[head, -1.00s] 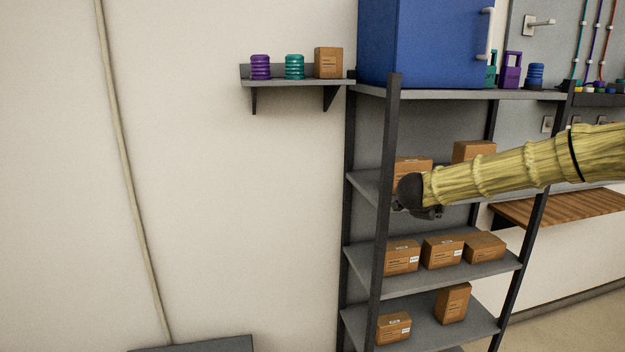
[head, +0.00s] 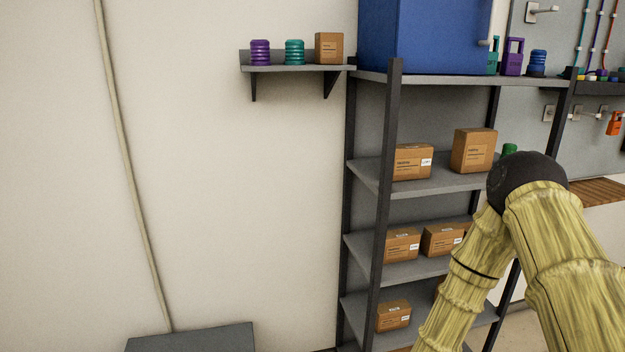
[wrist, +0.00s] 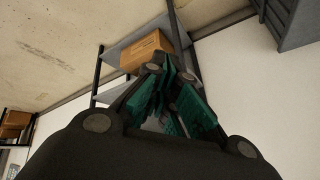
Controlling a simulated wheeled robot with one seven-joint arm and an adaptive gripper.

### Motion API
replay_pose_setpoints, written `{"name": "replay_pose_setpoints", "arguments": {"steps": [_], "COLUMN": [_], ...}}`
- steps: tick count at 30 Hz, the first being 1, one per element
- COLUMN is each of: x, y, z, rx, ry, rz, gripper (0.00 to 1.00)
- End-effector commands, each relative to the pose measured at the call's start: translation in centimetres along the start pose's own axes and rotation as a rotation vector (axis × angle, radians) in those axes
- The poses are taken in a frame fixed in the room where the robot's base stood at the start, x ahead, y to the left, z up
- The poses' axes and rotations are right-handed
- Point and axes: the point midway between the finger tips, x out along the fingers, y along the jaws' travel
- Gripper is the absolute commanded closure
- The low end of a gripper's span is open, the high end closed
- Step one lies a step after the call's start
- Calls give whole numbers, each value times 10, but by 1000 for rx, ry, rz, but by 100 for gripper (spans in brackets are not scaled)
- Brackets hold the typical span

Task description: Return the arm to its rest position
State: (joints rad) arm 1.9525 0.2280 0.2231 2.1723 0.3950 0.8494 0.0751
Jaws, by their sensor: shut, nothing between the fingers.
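My gripper (wrist: 165,65) shows in the wrist view with dark fingers and teal inner pads. It is shut and empty. It is out of the head view. My arm (head: 528,185) fills the lower right of the head view, bent sharply at a black joint with both yellow links running downward. It hides part of the shelving rack's right side. Beyond the fingers in the wrist view is a cardboard box (wrist: 146,50) on a grey shelf; I cannot tell the gap between them.
A grey rack (head: 394,130) holds several cardboard boxes, with a blue cabinet (head: 420,35) on top. A small wall shelf (head: 300,69) carries a purple item, a teal item and a box. A grey surface (head: 190,338) stands at lower left.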

Motion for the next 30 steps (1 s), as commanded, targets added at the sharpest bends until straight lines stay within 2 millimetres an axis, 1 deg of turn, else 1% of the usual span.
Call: {"name": "replay_pose_setpoints", "arguments": {"steps": [1, 2, 3, 5, 6, 8, 9, 11, 12, 15, 18, 21, 30], "x": [-2, -3, -7, -13, -19, -28, -36, -48, -56, -76, -91, -99, -101], "y": [18, 28, 40, 61, 74, 95, 110, 129, 142, 169, 188, 198, 200], "z": [28, 42, 61, 89, 106, 132, 149, 171, 184, 211, 227, 236, 238], "rx": [-59, -92, -136, -202, -244, -307, -347, -405, -440, -511, -558, -584, -590], "ry": [-48, -74, -110, -167, -205, -265, -305, -364, -401, -481, -538, -569, -576], "rz": [11, 15, 20, 28, 33, 39, 45, 50, 54, 61, 64, 66, 65], "gripper": [100, 100, 100, 100, 100, 100, 100, 100, 100, 100, 100, 100, 100]}}
